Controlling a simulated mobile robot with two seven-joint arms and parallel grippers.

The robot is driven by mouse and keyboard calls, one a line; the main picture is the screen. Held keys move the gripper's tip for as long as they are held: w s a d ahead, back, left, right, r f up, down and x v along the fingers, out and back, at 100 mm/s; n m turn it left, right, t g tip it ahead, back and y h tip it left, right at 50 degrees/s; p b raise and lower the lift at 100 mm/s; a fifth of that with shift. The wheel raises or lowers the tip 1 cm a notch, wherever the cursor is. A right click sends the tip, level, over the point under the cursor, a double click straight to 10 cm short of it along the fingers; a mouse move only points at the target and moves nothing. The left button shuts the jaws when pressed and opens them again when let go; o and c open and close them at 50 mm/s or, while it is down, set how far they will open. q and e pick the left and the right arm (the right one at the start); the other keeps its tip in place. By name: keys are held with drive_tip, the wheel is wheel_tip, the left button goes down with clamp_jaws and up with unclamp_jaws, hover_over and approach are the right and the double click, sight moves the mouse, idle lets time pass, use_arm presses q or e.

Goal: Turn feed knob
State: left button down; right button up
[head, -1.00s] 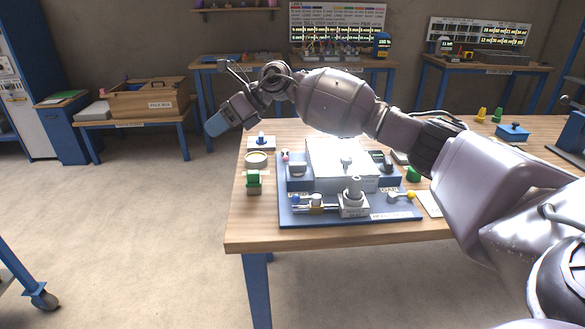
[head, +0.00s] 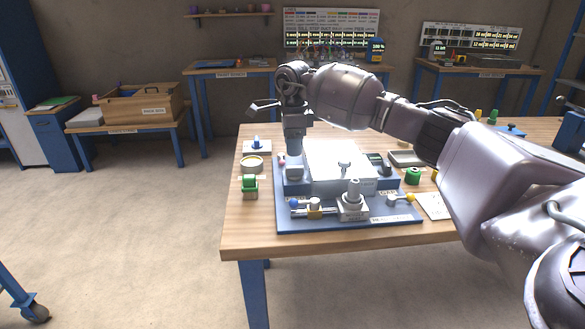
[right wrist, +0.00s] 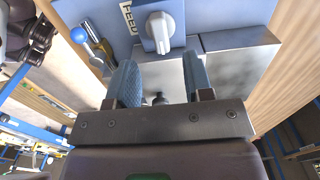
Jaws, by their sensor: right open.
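The feed knob (right wrist: 162,30) is a light grey pointer knob on a blue block beside the FEED label (right wrist: 129,16). It is at the top of the right wrist view. In the head view it is the light grey knob (head: 294,173) on the machine's left side. My right gripper (head: 294,153) points down close above it. In the right wrist view the blue fingers of the gripper (right wrist: 159,74) are spread with a gap between them. The knob shows beyond the fingertips, not between them. My left gripper is out of view.
The machine's blue base plate (head: 345,223) lies on a wooden table (head: 250,232). A blue-ball lever (head: 294,203) and a grey post (head: 353,190) stand at its front.

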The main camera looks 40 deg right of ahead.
sight(293, 167)
wheel_tip(293, 167, down, 7)
drive_tip(key=shift+f+b, duration=0.1)
drive_tip(key=shift+b, duration=0.2)
clamp_jaws()
idle(0.3)
